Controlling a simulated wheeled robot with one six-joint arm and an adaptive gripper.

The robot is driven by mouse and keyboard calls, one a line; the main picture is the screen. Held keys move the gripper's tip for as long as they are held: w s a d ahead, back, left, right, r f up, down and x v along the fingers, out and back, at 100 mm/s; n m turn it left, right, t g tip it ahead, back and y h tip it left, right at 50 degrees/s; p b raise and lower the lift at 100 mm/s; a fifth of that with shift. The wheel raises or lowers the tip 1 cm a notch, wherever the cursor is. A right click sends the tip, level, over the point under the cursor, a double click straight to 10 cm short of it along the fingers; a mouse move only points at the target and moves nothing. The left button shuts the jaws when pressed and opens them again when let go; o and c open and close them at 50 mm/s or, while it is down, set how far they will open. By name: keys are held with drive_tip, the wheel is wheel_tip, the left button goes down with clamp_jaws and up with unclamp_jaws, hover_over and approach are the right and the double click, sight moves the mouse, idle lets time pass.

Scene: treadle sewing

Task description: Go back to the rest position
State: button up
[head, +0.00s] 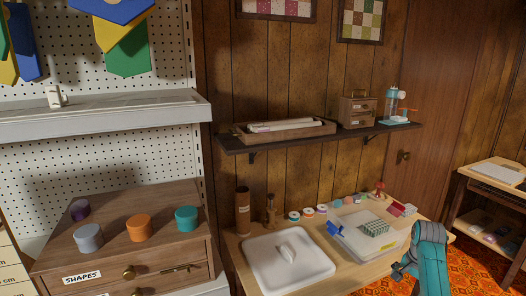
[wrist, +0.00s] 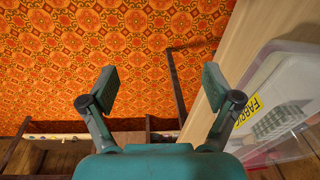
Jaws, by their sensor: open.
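My gripper (wrist: 160,92) is open in the wrist view, with nothing between its two teal fingers. It hangs over the orange patterned floor beside the table edge. In the head view my teal arm shows at the lower right, in front of the table's right end; the fingertips cannot be made out there. A clear plastic bin (head: 365,240) stands on the wooden table close to the arm. The bin also shows at the right of the wrist view (wrist: 270,90), with a yellow fabric label (wrist: 248,111).
A white lidded container (head: 288,265), thread spools (head: 308,212) and bottles stand on the table. A shelf (head: 320,138) hangs above it. A side desk (head: 490,190) stands at right, with open floor (wrist: 110,50) between.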

drive_tip(key=s+a+f+n+t, duration=0.2)
drive_tip(key=s+a+f, duration=0.3)
drive_tip(key=f, duration=0.5)
drive_tip(key=s+a+f+n+t, duration=0.1)
drive_tip(key=s+a+f, duration=0.45)
drive_tip(key=f, duration=0.45)
drive_tip(key=s+a+f+n+t+h, duration=0.1)
drive_tip(key=s+a+f+n+t, duration=0.15)
drive_tip(key=s+a, duration=0.4)
drive_tip(key=s+a+f+n+t, duration=0.1)
drive_tip(key=s+a+f, duration=0.25)
drive_tip(key=s, duration=0.55)
drive_tip(key=s+a+r+n+t, duration=0.1)
drive_tip(key=s+a+r+t, duration=0.15)
drive_tip(key=s+r, duration=0.45)
drive_tip(key=s+a+r+n+t, duration=0.15)
drive_tip(key=s+a, duration=0.25)
drive_tip(key=s, duration=0.7)
drive_tip(key=s+a+r+n+t, duration=0.1)
drive_tip(key=s+r, duration=0.5)
drive_tip(key=r, duration=0.4)
drive_tip(key=s+a+r+n+t+y, duration=0.1)
drive_tip(key=s+r+n+t, duration=0.1)
drive_tip(key=s+r, duration=0.5)
wheel_tip(320, 180, up, 4)
drive_tip(key=shift+a+r+n+y, duration=0.1)
drive_tip(key=shift+a+n+y, duration=0.1)
drive_tip(key=shift+n+y, duration=0.1)
